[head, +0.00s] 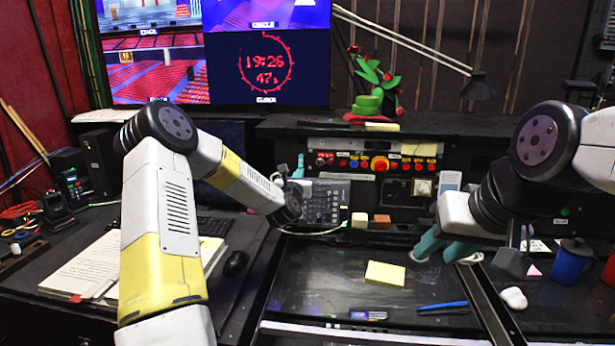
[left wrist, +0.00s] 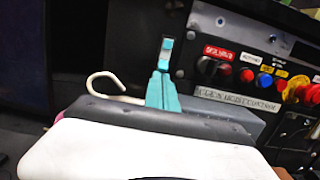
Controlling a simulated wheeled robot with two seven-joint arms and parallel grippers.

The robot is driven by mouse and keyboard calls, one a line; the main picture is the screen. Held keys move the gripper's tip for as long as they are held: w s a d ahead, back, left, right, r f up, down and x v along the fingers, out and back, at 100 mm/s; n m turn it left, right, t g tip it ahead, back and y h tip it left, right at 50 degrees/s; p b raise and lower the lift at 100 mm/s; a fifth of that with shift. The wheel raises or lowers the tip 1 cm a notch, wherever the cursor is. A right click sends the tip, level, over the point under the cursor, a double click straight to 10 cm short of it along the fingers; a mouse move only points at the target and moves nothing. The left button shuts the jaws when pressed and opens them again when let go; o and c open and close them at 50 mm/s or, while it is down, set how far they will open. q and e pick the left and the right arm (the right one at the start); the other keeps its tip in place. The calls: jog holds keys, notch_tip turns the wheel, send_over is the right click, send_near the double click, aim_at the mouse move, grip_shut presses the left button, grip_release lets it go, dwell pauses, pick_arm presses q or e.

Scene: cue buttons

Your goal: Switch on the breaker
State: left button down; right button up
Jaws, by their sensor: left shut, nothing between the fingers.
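The control panel (head: 378,160) stands on the back of the desk, with a row of coloured buttons and a large red button (head: 380,164) on a yellow base. I cannot tell which part of it is the breaker. My left gripper (head: 299,166) has its teal fingers together, pointing up at the panel's left end. In the left wrist view its fingers (left wrist: 166,55) are shut and empty, left of a red label (left wrist: 218,53) and the buttons. Contact with the panel cannot be told. My right gripper (head: 446,248) is low over the desk at the right, its teal fingers apart and empty.
A keypad unit (head: 325,200) stands below the left gripper. A yellow note (head: 385,273) and a blue pen (head: 442,306) lie on the dark desk. A blue mug (head: 571,262) stands at the right. An open notebook (head: 85,265) and a mouse (head: 235,263) lie at the left.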

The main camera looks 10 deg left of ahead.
aim_at(300, 164)
pick_arm(q)
jog(key=shift+s+r+g, duration=0.2)
jog(key=shift+r+g, duration=0.25)
jog(key=shift+g, duration=0.45)
jog(key=shift+s+r+g, duration=0.1)
jog(key=shift+r+g, duration=0.55)
jog(key=shift+g, duration=0.45)
jog(key=shift+f, duration=0.1)
jog(key=shift+r, duration=0.85)
jog(key=shift+r, duration=0.1)
